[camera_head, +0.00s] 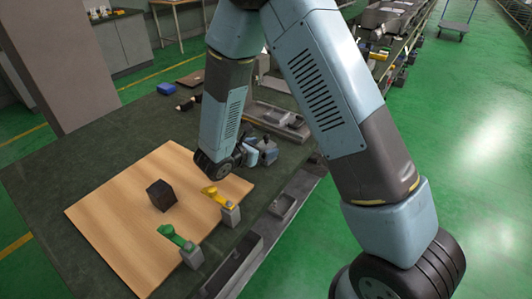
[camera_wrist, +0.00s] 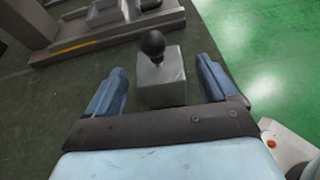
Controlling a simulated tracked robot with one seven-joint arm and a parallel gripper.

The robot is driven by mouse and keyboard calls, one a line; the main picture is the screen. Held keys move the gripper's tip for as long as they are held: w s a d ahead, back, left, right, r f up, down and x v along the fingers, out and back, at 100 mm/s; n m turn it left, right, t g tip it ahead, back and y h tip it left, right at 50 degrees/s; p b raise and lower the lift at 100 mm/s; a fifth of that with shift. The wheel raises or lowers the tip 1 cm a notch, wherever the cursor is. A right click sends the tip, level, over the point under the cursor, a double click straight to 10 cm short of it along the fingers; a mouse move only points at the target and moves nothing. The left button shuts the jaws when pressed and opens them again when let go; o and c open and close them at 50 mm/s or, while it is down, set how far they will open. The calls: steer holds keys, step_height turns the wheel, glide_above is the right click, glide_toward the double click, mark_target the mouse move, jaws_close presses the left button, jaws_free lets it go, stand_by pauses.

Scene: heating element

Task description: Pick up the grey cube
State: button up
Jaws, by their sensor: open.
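In the wrist view a grey cube (camera_wrist: 160,80) with a black ball knob (camera_wrist: 152,44) on it sits on the dark green surface. My gripper (camera_wrist: 161,66) is open, with one blue finger on each side of the cube. A gap shows between the cube and each finger, so neither visibly touches it. In the head view my gripper (camera_head: 262,152) is low over the bench, just beyond the far right corner of the wooden board. I cannot clearly tell the cube apart from the gripper there.
A wooden board (camera_head: 115,218) on the bench carries a black cube (camera_head: 161,195). Grey blocks with a green lever (camera_head: 176,237) and a yellow lever (camera_head: 217,197) stand at its right edge. A metal fixture (camera_head: 278,121) lies behind my gripper. A blue box (camera_head: 166,89) is farther back.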

steer(key=shift+w+d+f, duration=0.25)
steer(key=shift+w+d, duration=0.2)
steer(key=shift+w, duration=0.05)
steer(key=c, duration=1.4)
steer(key=shift+c, duration=0.2)
steer(key=shift+r, duration=0.15)
